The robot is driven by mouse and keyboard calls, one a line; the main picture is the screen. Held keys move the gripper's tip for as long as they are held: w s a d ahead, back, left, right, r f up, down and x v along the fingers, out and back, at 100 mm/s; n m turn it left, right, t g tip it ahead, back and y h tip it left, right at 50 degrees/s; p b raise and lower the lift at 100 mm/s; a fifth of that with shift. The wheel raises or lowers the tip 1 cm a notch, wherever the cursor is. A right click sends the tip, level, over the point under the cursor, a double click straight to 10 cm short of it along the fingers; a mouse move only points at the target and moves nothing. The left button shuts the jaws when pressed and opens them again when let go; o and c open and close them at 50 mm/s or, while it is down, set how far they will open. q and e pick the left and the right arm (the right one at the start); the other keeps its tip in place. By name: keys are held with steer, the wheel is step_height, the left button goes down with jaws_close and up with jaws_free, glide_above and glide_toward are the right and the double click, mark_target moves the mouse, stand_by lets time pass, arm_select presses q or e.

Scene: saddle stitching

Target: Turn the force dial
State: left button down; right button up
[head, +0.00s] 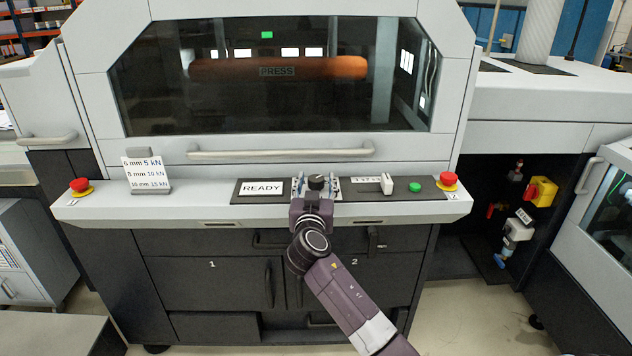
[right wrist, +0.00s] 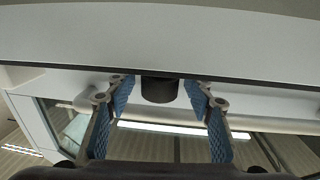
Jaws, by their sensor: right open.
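The force dial (head: 317,182) is a black round knob with a light mark, on the dark control strip of the press. My right gripper (head: 316,188) is open, with one finger on each side of the dial. In the right wrist view the dial (right wrist: 160,91) is a dark cylinder between the far ends of the blue-padded fingers of the right gripper (right wrist: 157,93), with a gap on both sides. The dial's scale is not readable. A card (head: 146,175) on the left lists 6 mm 5 kN, 8 mm 10 kN and 10 mm 15 kN. My left gripper is not in view.
A READY display (head: 262,188) is left of the dial. A white lever (head: 387,184) and a green button (head: 414,187) are to its right. Red stop buttons (head: 79,185) and (head: 448,179) sit at both ends. A long handle (head: 280,151) runs behind.

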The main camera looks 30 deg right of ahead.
steer(key=c, duration=1.2)
